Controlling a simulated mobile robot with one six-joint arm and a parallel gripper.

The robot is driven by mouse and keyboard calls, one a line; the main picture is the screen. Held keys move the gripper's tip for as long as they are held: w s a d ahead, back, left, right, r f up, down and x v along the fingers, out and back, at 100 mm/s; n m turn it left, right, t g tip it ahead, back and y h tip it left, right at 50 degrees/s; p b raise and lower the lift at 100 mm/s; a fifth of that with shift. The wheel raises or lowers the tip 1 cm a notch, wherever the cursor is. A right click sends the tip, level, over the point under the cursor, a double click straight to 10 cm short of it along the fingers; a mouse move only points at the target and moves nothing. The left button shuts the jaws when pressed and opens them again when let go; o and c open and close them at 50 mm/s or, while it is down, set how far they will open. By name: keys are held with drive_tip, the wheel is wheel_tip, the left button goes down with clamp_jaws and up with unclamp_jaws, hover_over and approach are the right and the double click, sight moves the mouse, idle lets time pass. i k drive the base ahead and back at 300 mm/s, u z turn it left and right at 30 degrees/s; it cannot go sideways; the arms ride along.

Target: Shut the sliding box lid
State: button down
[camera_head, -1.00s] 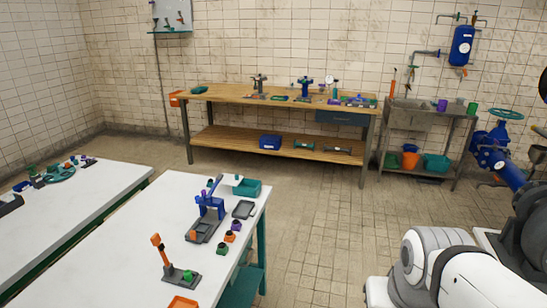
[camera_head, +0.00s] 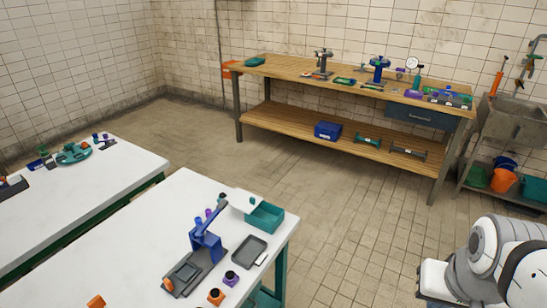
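A teal open-topped box (camera_head: 265,218) stands near the far right corner of the front white table. A pale flat plate (camera_head: 240,201), which looks like its sliding lid, sticks out from the box's left side. The inside of the box is open to view. My gripper is not in view; only white and grey rounded parts of my arm show at the lower right, well apart from the box.
A blue press (camera_head: 206,245) and a dark grey tray (camera_head: 250,252) stand close to the box on the white table (camera_head: 130,254). A wooden workbench (camera_head: 290,75) is against the back wall. The tiled floor (camera_head: 350,235) right of the table is clear.

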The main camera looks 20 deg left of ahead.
sight(246, 202)
drive_tip(key=u, duration=0.45)
drive_tip(key=i, duration=0.85)
drive_tip(key=u, duration=0.45)
drive_tip(key=k, duration=0.75)
drive_tip(key=u, duration=0.25)
drive_tip(key=i, duration=0.75)
